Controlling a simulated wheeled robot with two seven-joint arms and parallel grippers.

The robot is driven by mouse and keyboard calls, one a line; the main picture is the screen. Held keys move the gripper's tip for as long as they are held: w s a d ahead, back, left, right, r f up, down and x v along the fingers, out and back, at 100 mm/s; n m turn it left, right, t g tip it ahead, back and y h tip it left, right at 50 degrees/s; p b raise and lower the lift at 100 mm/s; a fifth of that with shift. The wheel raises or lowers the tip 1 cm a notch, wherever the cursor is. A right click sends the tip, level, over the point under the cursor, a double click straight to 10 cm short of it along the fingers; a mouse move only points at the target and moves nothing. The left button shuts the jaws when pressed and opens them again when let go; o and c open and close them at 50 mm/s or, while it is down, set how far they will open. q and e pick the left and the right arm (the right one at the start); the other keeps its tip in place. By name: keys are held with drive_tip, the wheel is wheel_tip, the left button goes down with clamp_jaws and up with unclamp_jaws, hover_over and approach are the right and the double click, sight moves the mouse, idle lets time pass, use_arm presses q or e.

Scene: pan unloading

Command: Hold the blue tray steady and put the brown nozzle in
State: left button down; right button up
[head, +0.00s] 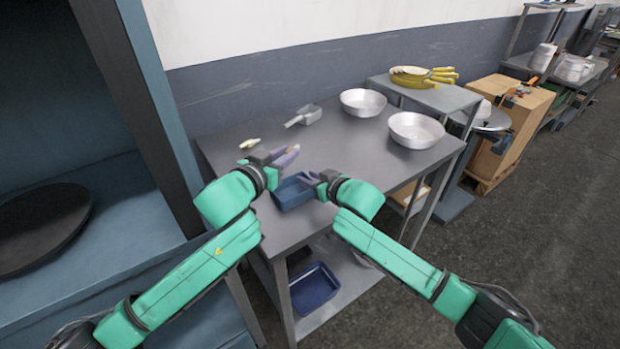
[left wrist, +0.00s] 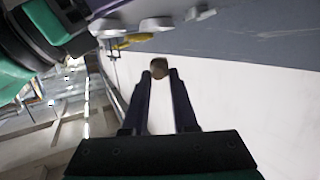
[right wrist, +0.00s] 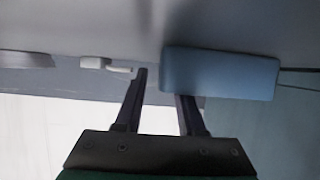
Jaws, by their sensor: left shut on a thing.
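The blue tray (head: 293,192) sits on the grey table near its front edge; it also shows in the right wrist view (right wrist: 220,75). My left gripper (head: 290,155) is above and behind the tray, shut on the brown nozzle (left wrist: 159,68), which sits between its fingertips in the left wrist view. The nozzle is not clear in the head view. My right gripper (head: 308,181) is at the tray's right side. Its fingers (right wrist: 160,85) stand apart in the right wrist view, with one fingertip hidden by the tray wall. I cannot tell if they touch it.
A metal scoop (head: 306,116), a small pale item (head: 250,144) and two metal bowls (head: 363,101) (head: 416,129) stand farther back on the table (head: 350,150). Another blue tray (head: 314,288) lies on the lower shelf. Bananas (head: 425,75) lie on a side stand.

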clamp_jaws()
idle(1.4)
use_arm(q)
drive_tip(key=shift+s+d+f+m+g+h, duration=0.1)
drive_tip(key=shift+s+f+m+g+h, duration=0.2)
drive_tip(key=shift+f+m+g+h, duration=0.55)
drive_tip(key=shift+s+d+f+m+g+h, duration=0.15)
drive_tip(key=shift+s+f+m+h, duration=0.25)
drive_tip(key=shift+f, duration=0.9)
drive_tip(key=shift+s+a+f+m+g+h, duration=0.15)
drive_tip(key=shift+f+m+g+h, duration=0.5)
drive_tip(key=shift+f, duration=0.45)
